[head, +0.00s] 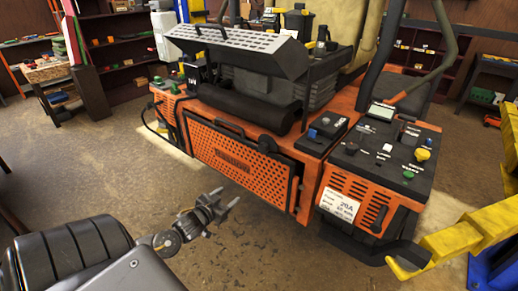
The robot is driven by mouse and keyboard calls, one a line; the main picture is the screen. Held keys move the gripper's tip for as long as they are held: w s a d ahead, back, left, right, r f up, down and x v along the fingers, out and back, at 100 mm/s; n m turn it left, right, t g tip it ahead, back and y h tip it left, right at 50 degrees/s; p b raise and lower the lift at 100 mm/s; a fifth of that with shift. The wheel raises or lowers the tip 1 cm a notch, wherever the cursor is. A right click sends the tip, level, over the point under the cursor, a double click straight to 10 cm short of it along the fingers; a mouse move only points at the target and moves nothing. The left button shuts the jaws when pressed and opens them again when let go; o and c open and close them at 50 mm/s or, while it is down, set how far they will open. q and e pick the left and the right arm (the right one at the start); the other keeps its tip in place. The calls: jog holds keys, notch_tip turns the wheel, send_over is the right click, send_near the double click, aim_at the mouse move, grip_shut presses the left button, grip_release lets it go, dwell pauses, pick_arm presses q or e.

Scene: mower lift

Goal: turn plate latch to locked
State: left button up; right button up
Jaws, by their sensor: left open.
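The orange perforated plate (232,158) covers the front of the orange mower, tilted slightly out at its right edge. A black handle (228,130) and a round dark piece (267,144) sit along the plate's top edge. My left gripper (232,202) is open and empty, in front of and below the plate, apart from it. My right gripper is not in view.
A control box (385,150) with knobs and buttons stands right of the plate, above a vented orange panel (355,200). Yellow lift arms (470,235) stick in at the right. Shelves line the back. The floor (270,250) before the plate is clear.

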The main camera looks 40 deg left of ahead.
aim_at(262, 149)
pick_arm(q)
jog(key=w+d+r+t+h, duration=0.1)
jog(key=d+r+t+h, duration=0.3)
jog(key=r, duration=1.2)
jog(key=shift+m+g+y, duration=0.3)
jog(key=shift+g+y, duration=0.2)
jog(key=shift+y, duration=0.2)
jog(key=w+p, duration=0.1)
jog(key=w, duration=0.2)
jog(key=w+p, duration=0.1)
jog(key=w, duration=0.2)
jog(key=w+d+p, duration=0.1)
jog(key=w, duration=0.2)
jog(key=shift+w+r, duration=0.2)
jog(key=shift+w, duration=0.2)
jog(key=shift+w+d+f, duration=0.1)
jog(key=shift+w+f, duration=0.05)
jog(key=shift+w, duration=0.55)
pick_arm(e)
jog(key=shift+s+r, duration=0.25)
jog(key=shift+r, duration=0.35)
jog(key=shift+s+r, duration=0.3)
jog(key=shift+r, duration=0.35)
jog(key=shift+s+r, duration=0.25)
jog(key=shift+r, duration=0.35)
pick_arm(q)
jog(key=c, duration=1)
